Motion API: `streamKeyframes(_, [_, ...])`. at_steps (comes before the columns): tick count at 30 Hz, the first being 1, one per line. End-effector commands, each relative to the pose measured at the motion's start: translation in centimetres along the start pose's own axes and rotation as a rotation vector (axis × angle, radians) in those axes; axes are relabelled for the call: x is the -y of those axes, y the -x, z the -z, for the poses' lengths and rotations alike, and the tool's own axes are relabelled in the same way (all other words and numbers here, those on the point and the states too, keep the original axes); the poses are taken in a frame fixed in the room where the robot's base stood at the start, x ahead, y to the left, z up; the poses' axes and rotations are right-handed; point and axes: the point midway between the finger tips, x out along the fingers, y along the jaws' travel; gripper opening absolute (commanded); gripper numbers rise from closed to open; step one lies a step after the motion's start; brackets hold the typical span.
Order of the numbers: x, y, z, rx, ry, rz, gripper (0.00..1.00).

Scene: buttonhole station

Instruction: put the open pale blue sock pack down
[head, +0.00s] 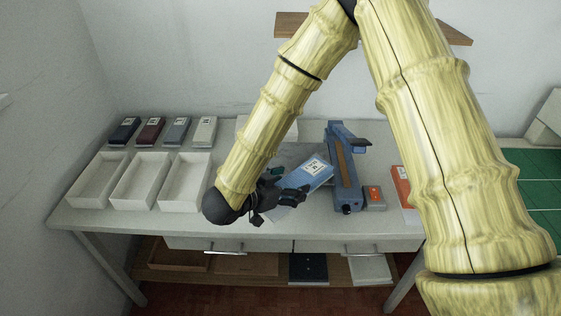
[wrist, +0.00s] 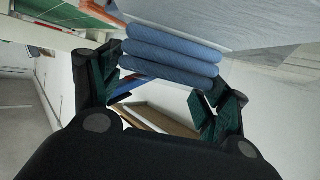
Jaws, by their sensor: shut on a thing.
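The pale blue sock pack (head: 308,174) is held in my gripper (head: 284,190) over the middle of the table, tilted, with a white label on its upper face. In the wrist view its folded blue layers (wrist: 172,58) show between and beyond the dark green finger pads of my gripper (wrist: 168,88). My gripper is shut on the pack. I cannot tell whether the pack touches the table.
Three white open trays (head: 96,180) stand at the left, with several labelled packs (head: 177,131) behind them. A blue tool (head: 344,178) stands right of the pack, beside a grey box with an orange button (head: 374,197). An orange pack (head: 403,188) and green mat (head: 539,188) lie farther right.

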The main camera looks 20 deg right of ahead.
Motion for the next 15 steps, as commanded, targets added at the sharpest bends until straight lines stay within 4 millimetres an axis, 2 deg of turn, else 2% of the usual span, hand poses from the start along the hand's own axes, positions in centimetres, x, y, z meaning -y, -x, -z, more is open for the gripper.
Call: streamKeyframes(15, [6.9, -7.2, 2.2, -0.001, -0.002, -0.007, 0.48])
